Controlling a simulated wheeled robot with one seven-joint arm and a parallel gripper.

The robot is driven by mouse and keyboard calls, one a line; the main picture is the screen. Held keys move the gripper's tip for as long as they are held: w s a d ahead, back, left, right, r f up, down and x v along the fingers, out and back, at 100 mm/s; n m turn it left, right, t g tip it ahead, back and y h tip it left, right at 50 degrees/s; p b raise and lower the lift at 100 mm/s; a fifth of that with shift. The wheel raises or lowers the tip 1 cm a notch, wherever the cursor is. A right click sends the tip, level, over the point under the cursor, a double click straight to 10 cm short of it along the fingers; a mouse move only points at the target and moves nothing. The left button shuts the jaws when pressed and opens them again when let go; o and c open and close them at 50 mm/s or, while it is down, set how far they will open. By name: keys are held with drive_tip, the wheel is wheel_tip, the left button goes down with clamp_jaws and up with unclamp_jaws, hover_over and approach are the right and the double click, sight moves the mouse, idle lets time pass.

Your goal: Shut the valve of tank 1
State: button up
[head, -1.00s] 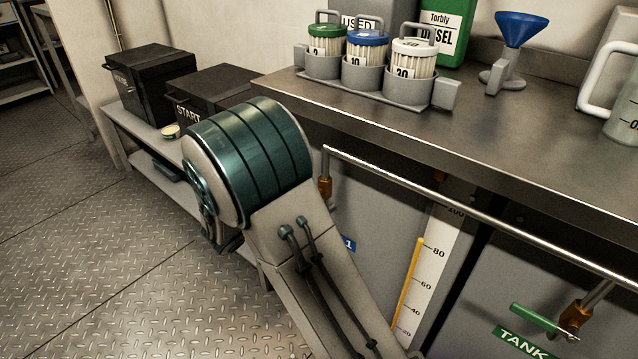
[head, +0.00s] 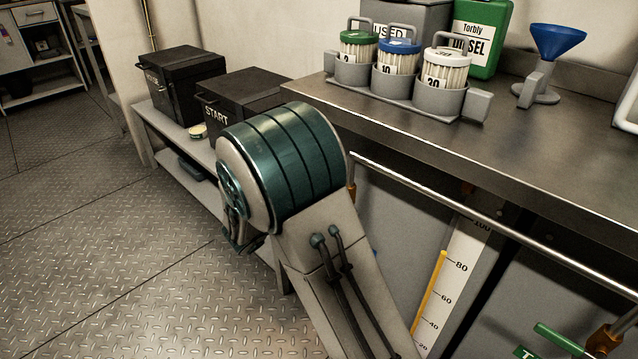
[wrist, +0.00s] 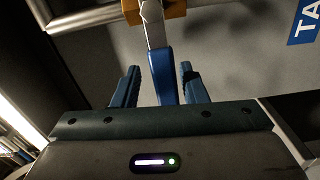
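In the wrist view, the tank 1 valve has a brass body (wrist: 176,9) on a pale pipe. Its blue lever (wrist: 162,72) sticks out from the body toward my gripper. My gripper (wrist: 158,82) is open, with one finger on each side of the lever. Gaps show between the lever and both fingers, so it is not clamped. A blue label with the letters "TA" (wrist: 306,22) shows at upper right. In the head view, a sliver of brass (head: 351,196) shows beside my arm, which hides the lever and my gripper.
A metal rail (head: 450,205) runs along the bench front (head: 520,185). Below it are a level gauge (head: 452,275) and another valve with a green lever (head: 562,340). Black boxes (head: 245,92) stand on a low shelf at left. The floor (head: 130,250) at left is clear.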

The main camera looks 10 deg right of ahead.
drive_tip(key=p+v, duration=0.4)
drive_tip(key=v, duration=1)
drive_tip(key=shift+w+r, duration=0.1)
drive_tip(key=s+d+r+m+g+y+p, duration=0.25)
drive_tip(key=s+d+r+g+p, duration=0.35)
drive_tip(key=r+p, duration=0.4)
drive_tip(key=s+d+r+m+g+y+p, duration=0.2)
drive_tip(key=s+d+r+g+y+p, duration=0.15)
drive_tip(key=s+d+r+p, duration=0.45)
drive_tip(key=s+r+t+y+p, duration=0.1)
drive_tip(key=r+y+p, duration=0.3)
drive_tip(key=r+p, duration=0.6)
drive_tip(key=s+a+r+m+t+y+p, duration=0.1)
drive_tip(key=s+r+y+p, duration=0.3)
drive_tip(key=r+p, duration=0.6)
wheel_tip(320, 180, up, 5)
drive_tip(key=shift+a+f+y, duration=0.1)
drive_tip(key=shift+a+y, duration=0.15)
drive_tip(key=shift+y, duration=0.25)
drive_tip(key=shift+s+m, duration=0.1)
drive_tip(key=shift+m, duration=0.15)
